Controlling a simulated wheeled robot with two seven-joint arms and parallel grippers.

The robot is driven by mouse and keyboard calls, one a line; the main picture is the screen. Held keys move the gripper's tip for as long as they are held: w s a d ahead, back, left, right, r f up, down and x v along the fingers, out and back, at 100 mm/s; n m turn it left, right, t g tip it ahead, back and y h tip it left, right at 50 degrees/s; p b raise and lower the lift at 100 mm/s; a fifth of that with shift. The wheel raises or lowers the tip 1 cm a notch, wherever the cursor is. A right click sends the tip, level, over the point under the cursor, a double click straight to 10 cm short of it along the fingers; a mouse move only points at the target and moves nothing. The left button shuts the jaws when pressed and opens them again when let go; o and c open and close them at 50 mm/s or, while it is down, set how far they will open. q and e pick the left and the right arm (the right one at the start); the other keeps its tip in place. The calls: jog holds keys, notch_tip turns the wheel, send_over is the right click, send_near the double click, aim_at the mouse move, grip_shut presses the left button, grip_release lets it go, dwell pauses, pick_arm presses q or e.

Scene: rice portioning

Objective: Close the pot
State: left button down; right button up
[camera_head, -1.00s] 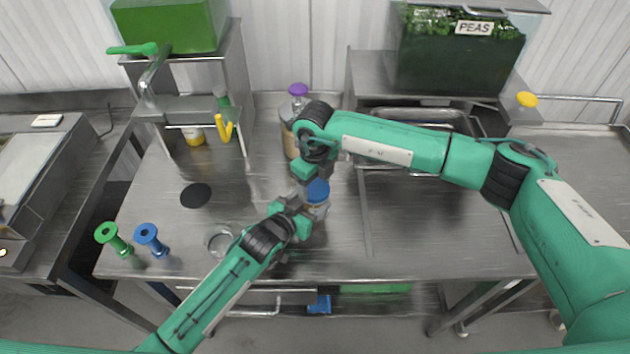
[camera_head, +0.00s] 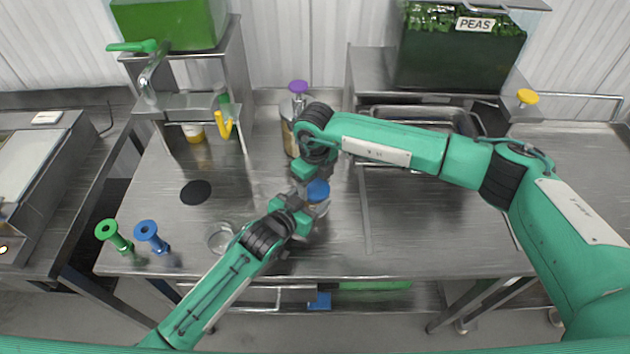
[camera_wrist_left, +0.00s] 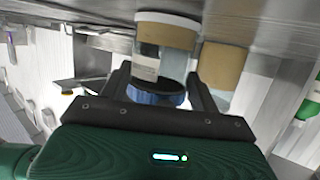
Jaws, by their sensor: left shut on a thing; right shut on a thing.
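The pot (camera_head: 320,208) is a small clear jar near the middle of the table, partly hidden by my grippers. Its blue lid (camera_head: 318,189) is at its top; I cannot tell whether it is fully seated. My left gripper (camera_head: 302,218) is shut at the pot from the left. In the left wrist view the blue lid (camera_wrist_left: 157,94) shows between my left fingers, with the pot's clear body and pale label (camera_wrist_left: 146,66) beyond. My right gripper (camera_head: 303,190) reaches down beside the lid and is shut on it; its fingertips are partly hidden.
A glass dish (camera_head: 221,237) lies left of the pot, with green (camera_head: 108,232) and blue (camera_head: 148,233) handled tools farther left. The table's front right is clear.

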jog(key=m, duration=0.3)
jog(key=o, duration=1)
jog(key=shift+c, duration=0.2)
jog(key=shift+r, duration=0.1)
jog(key=shift+r, duration=2.2)
jog(key=shift+c, duration=0.3)
